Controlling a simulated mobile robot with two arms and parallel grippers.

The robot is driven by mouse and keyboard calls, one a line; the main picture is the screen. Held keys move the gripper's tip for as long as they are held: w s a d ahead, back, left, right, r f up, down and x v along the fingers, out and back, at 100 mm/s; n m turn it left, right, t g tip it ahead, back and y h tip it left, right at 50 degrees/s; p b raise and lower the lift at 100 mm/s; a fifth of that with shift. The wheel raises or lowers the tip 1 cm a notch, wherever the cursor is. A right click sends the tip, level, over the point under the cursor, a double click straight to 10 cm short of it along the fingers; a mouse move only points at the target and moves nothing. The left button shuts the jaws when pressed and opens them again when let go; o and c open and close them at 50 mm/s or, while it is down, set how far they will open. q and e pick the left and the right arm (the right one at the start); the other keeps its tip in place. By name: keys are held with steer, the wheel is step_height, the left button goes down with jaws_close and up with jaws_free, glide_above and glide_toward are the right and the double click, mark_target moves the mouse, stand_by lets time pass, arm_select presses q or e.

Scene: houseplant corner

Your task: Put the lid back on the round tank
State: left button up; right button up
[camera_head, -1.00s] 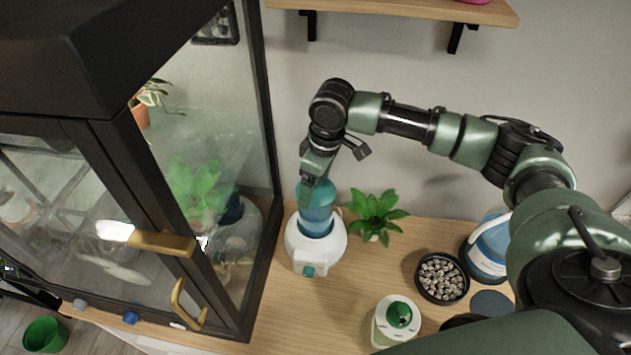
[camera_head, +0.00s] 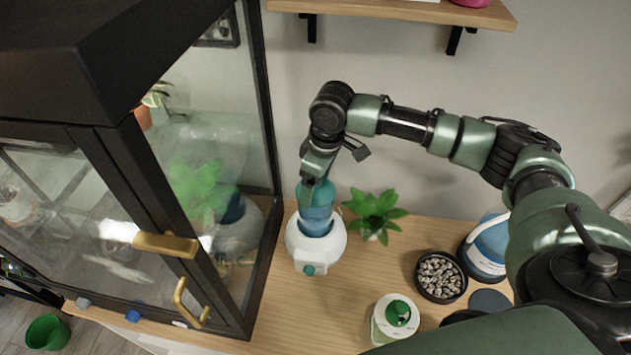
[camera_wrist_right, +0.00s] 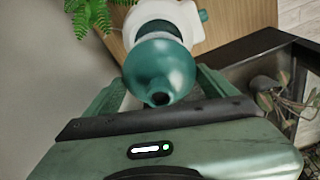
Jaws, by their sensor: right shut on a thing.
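A white round tank-like vessel (camera_head: 316,246) with a small teal knob on its front stands on the wooden surface, beside the glass cabinet. A translucent blue-teal rounded piece (camera_head: 315,218) sits upright in its top. My right gripper (camera_head: 318,182) is above the vessel, shut on this teal piece. In the right wrist view the teal piece (camera_wrist_right: 160,68) lies between the fingers, its dark tip toward me, with the white vessel (camera_wrist_right: 170,18) beyond. I cannot tell whether this piece is the lid. A flat dark disc (camera_head: 490,302) lies at the right. My left gripper is not in view.
A framed glass cabinet (camera_head: 265,130) with brass handles stands close on the left. A small green plant (camera_head: 374,212), a bowl of pebbles (camera_head: 440,277), a blue container (camera_head: 487,247) and a green-capped bottle (camera_head: 396,317) stand to the right. A wall shelf (camera_head: 400,8) is above.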

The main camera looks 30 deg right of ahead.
stand_by(0.4)
steer(key=o, duration=1.2)
steer(key=shift+c, duration=0.2)
steer(key=shift+r+p, duration=2.55)
steer(key=shift+p, duration=0.6)
steer(key=shift+r+p, duration=0.45)
steer(key=shift+r, duration=0.5)
jaws_close()
steer(key=shift+f, duration=0.2)
